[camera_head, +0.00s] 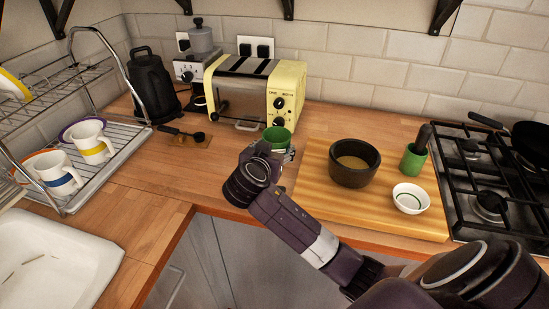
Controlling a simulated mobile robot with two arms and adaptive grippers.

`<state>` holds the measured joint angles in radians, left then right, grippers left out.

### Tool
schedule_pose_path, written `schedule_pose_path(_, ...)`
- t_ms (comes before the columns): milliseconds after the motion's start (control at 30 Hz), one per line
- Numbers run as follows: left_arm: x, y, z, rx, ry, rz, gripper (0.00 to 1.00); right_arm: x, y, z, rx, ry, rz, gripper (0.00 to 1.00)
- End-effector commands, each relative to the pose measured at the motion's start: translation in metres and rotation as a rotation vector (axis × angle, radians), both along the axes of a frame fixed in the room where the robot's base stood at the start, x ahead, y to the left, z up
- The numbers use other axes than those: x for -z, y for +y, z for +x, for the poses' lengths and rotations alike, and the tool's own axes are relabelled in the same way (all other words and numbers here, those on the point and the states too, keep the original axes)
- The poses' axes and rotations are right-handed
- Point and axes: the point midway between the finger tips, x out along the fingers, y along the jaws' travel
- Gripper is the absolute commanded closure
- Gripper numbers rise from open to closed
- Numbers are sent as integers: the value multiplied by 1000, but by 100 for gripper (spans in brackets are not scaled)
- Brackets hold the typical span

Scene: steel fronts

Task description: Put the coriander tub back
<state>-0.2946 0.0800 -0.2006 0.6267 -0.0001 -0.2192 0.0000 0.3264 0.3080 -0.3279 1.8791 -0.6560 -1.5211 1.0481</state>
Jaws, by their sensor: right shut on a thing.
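A small tub with a green top (277,136), which I take for the coriander tub, is at the worktop in front of the toaster, just left of the wooden board. My right gripper (276,153) is shut on it. The wrist and fingers hide most of the tub's lower part, so I cannot tell whether it touches the worktop. My left gripper is not in view.
The wooden board (320,207) holds a dark bowl (343,175), a white bowl (411,198) and a green cup (413,162). A yellow toaster (287,98) stands behind; a hob (487,205) is right. A black kettle (153,88), dish rack (128,137) and sink (55,262) are left.

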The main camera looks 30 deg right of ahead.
Motion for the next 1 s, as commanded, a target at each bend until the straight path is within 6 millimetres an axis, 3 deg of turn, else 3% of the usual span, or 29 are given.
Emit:
schedule_pose_path(233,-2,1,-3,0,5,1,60,36,0,0,-1,4,-3,69)
schedule_pose_path(667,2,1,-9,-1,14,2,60,45,0,0,0,2,1,69)
schedule_pose_path(700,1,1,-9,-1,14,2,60,43,0,0,-1,3,0,38)
schedule_pose_path(833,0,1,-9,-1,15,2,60,43,0,0,-1,3,0,25)
schedule_pose_path(1000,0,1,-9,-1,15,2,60,42,0,0,-1,3,0,25)
